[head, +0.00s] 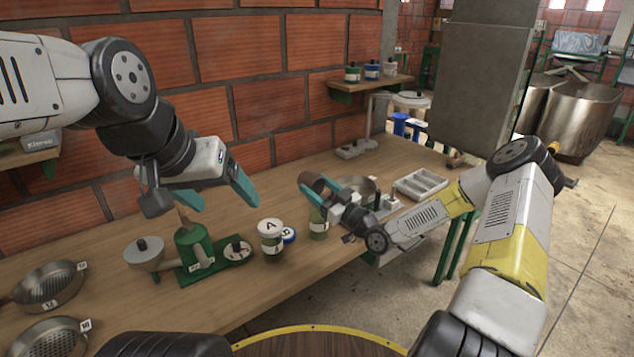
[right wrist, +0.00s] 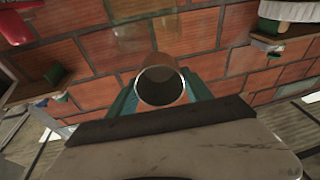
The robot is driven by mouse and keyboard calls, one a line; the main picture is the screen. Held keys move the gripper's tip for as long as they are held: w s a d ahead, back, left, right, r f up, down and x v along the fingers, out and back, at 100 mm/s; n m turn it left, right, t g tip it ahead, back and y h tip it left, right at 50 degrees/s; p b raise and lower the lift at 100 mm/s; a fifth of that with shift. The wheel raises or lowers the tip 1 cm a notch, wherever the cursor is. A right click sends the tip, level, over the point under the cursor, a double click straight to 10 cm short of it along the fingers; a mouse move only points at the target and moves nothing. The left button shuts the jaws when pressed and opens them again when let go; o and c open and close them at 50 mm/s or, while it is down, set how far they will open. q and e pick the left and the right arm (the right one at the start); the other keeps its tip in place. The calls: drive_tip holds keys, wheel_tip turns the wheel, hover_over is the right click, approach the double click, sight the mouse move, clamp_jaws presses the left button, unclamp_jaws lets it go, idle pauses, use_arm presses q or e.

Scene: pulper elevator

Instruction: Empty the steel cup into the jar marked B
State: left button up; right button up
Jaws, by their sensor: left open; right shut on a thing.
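My right gripper (head: 325,192) is shut on the steel cup (head: 311,182), which has a brownish sheen and looks tilted. In the right wrist view the cup (right wrist: 160,86) sits between the teal fingers, its round mouth showing; its dark inside does not show whether anything is in it. A greenish jar (head: 318,226) stands on the bench just below the cup, partly hidden by my right gripper; I cannot read its mark. A white jar marked A (head: 270,238) stands left of it. My left gripper (head: 216,194) is open and empty above the bench, left of the jars.
A green device with a grey cup and dial (head: 195,252) stands left of the jars. Numbered sieve pans (head: 50,287) lie at the far left. A metal tray (head: 420,184) lies to the right. The front bench edge is clear.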

sight(310, 174)
drive_tip(key=g+h, duration=0.2)
drive_tip(key=w+a+g+h, duration=0.1)
drive_tip(key=shift+r, duration=0.3)
drive_tip(key=g+h, duration=0.2)
drive_tip(key=r+g, duration=0.1)
drive_tip(key=shift+w+a+r+h, duration=0.1)
drive_tip(key=shift+w+a+h, duration=0.2)
drive_tip(key=shift+h, duration=0.1)
drive_tip(key=shift+w+a+r+g+h, duration=0.1)
drive_tip(key=shift+w+a+g+h, duration=0.05)
drive_tip(key=shift+g+h, duration=0.75)
drive_tip(key=shift+w+a+g+h, duration=0.15)
drive_tip(key=shift+g+h, duration=0.85)
drive_tip(key=g+h, duration=0.1)
drive_tip(key=f+g+h, duration=0.1)
drive_tip(key=shift+g, duration=0.3)
drive_tip(key=shift+f+g+h, duration=0.1)
drive_tip(key=shift+g+h, duration=0.5)
drive_tip(key=shift+h, duration=0.2)
